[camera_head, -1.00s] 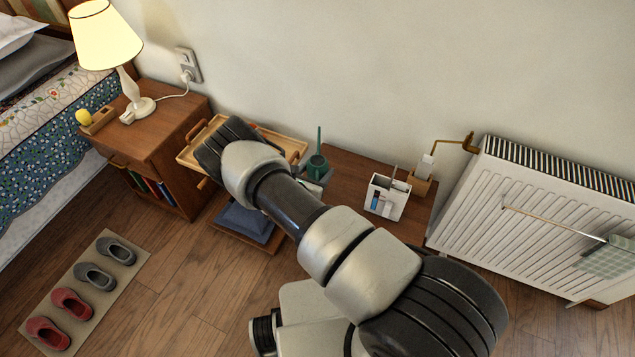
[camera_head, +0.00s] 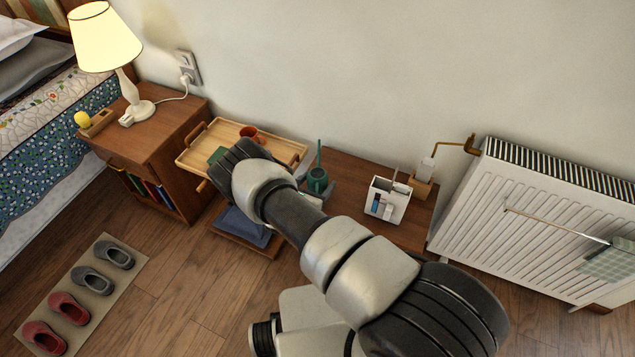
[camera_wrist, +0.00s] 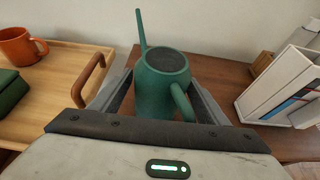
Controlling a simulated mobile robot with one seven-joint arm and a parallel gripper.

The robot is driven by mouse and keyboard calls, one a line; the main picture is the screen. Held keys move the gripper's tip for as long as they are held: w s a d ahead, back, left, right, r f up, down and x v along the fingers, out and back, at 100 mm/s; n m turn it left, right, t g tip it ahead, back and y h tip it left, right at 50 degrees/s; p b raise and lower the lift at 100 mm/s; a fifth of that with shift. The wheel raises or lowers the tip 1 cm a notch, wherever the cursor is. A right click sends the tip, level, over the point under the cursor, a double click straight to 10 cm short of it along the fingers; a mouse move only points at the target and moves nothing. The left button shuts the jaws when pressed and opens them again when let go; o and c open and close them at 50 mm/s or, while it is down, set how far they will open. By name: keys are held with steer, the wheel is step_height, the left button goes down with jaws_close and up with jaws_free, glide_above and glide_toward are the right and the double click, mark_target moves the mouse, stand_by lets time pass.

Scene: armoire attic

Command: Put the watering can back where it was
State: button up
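The green watering can (camera_head: 317,181) is upright, at the left end of a low brown wooden table (camera_head: 345,165). In the wrist view the can (camera_wrist: 160,88) stands between my two fingers, its spout pointing up and away and its handle toward me. My gripper (camera_wrist: 163,95) is shut on the can's body, one finger on each side. In the head view my gripper (camera_head: 316,187) is partly hidden by my own wrist. I cannot tell whether the can's base touches the table.
A wooden tray (camera_head: 190,158) with an orange mug (camera_head: 249,133) and a green item is close on the left; its handle (camera_wrist: 88,80) is near my left finger. A white file holder (camera_head: 386,203) stands on the right. A radiator (camera_head: 540,220) is farther right.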

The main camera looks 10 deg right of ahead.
steer(key=shift+o, duration=0.3)
steer(key=shift+r, duration=0.15)
steer(key=shift+r+p, duration=0.15)
steer(key=shift+p, duration=0.15)
steer(key=p+v, duration=0.1)
steer(key=v, duration=1)
steer(key=s+d+r+m+g, duration=0.25)
steer(key=r+m, duration=0.35)
steer(key=r, duration=0.5)
steer(key=s+d+r+m+g+h, duration=0.1)
steer(key=d+r+m+g, duration=0.3)
steer(key=r, duration=0.6)
steer(key=s+d+r+m+g, duration=0.1)
steer(key=d+r+m+g, duration=0.15)
steer(key=r+m, duration=0.65)
steer(key=s+a+r+m+t+y, duration=0.1)
steer(key=s+r+m+y, duration=0.3)
steer(key=s+r, duration=0.6)
steer(key=s+a+r+m+t+y, duration=0.2)
steer(key=s+r+m+y, duration=0.3)
steer(key=s+r, duration=0.6)
steer(key=shift+m+t, duration=0.3)
steer(key=shift+m, duration=0.1)
steer(key=shift+s+d+r, duration=0.1)
steer(key=shift+r, duration=0.05)
